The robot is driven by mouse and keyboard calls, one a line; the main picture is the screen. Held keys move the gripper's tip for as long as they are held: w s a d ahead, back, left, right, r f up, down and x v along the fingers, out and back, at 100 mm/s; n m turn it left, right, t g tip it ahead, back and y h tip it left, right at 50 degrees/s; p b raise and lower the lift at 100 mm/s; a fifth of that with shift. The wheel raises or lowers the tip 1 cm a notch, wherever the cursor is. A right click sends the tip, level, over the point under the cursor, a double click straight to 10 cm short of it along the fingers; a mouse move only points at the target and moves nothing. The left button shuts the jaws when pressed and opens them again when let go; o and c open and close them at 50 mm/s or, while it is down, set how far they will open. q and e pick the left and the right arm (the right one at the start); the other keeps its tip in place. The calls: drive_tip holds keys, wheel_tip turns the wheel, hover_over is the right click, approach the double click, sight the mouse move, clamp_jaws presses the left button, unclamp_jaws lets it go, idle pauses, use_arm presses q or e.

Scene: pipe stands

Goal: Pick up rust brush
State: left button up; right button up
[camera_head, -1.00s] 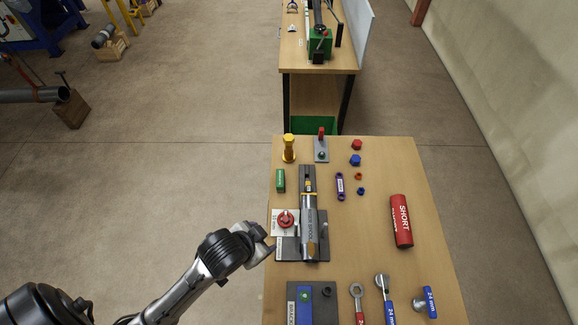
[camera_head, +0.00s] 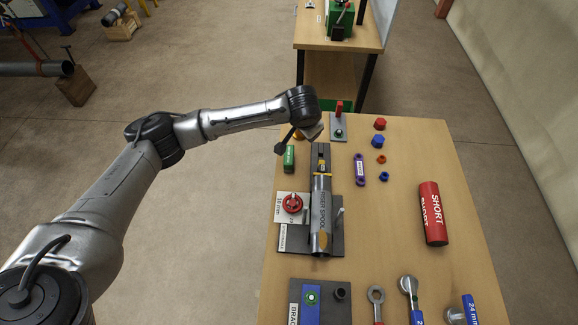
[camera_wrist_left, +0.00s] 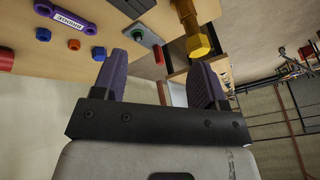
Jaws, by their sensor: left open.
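I cannot make out a thing that is plainly a rust brush. My left gripper (camera_head: 313,131) is over the far left part of the workbench (camera_head: 390,255). In the left wrist view its two purple-grey fingers (camera_wrist_left: 160,72) are apart with nothing between them. A yellow hex-headed piece with a brass shank (camera_wrist_left: 197,42) shows beyond the right finger, apart from it. In the head view the arm hides most of this piece. A grey plate with a red upright (camera_head: 338,124) stands just right of the gripper. My right gripper is out of view.
A grey spool (camera_head: 320,215) lies on a dark base, with a red knob (camera_head: 292,203) beside it. A green block (camera_head: 289,159), a purple link (camera_head: 359,170) and a red SHORT cylinder (camera_head: 433,213) lie around. Wrenches (camera_head: 410,290) lie in front.

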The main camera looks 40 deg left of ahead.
sight(289, 154)
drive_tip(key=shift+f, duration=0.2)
use_arm(q)
drive_tip(key=a+f+n+g, duration=0.1)
drive_tip(key=f+n, duration=0.2)
drive_tip(key=f, duration=0.1)
drive_tip(key=a+f+n+g+h, duration=0.1)
drive_tip(key=a+f+n, duration=0.1)
drive_tip(key=f, duration=0.3)
drive_tip(key=s+a+f+n+g, duration=0.1)
drive_tip(key=a+f+n, duration=0.1)
drive_tip(key=f+n, duration=0.2)
drive_tip(key=shift+a+f+b, duration=0.15)
drive_tip(key=shift+f+b, duration=0.2)
drive_tip(key=shift+f, duration=0.15)
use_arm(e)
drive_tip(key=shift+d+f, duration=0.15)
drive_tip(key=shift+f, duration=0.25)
use_arm(q)
drive_tip(key=shift+w+a+f+b, duration=0.1)
drive_tip(key=shift+w+f+b, duration=0.1)
drive_tip(key=shift+f, duration=1.3)
drive_tip(key=shift+w+a+f+b, duration=0.1)
drive_tip(key=shift+w+f+b, duration=0.1)
drive_tip(key=shift+f, duration=1.25)
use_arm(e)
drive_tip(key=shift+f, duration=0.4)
use_arm(q)
drive_tip(key=shift+c, duration=0.3)
